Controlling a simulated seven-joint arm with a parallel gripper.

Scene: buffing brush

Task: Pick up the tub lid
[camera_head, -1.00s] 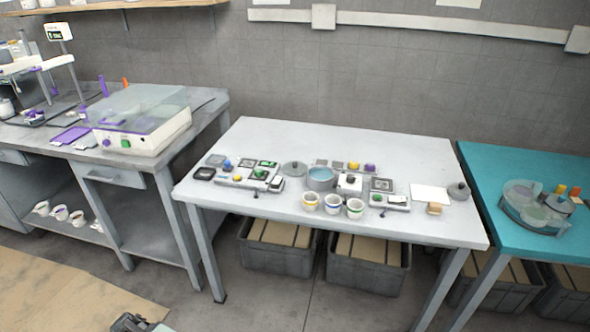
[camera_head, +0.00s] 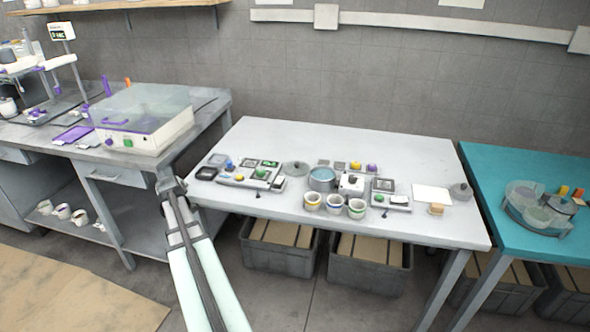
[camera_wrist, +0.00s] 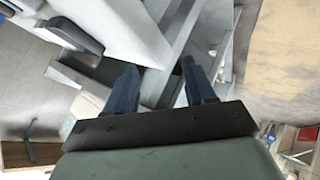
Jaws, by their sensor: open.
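A round grey lid with a small knob (camera_head: 295,168) lies on the white table, just left of a grey tub with a blue inside (camera_head: 321,178). A similar grey knobbed round piece (camera_head: 461,190) sits at the table's right end; I cannot tell for sure which is the tub lid. My gripper (camera_head: 168,178) is in front of the table's left end, well apart from both. In the wrist view, the two dark fingers of my gripper (camera_wrist: 157,80) are spread with nothing between them. Neither lid can be made out there.
A white sheet (camera_head: 432,193) lies further right. The table's back strip is clear. A bench with a clear-lidded machine (camera_head: 145,118) stands left.

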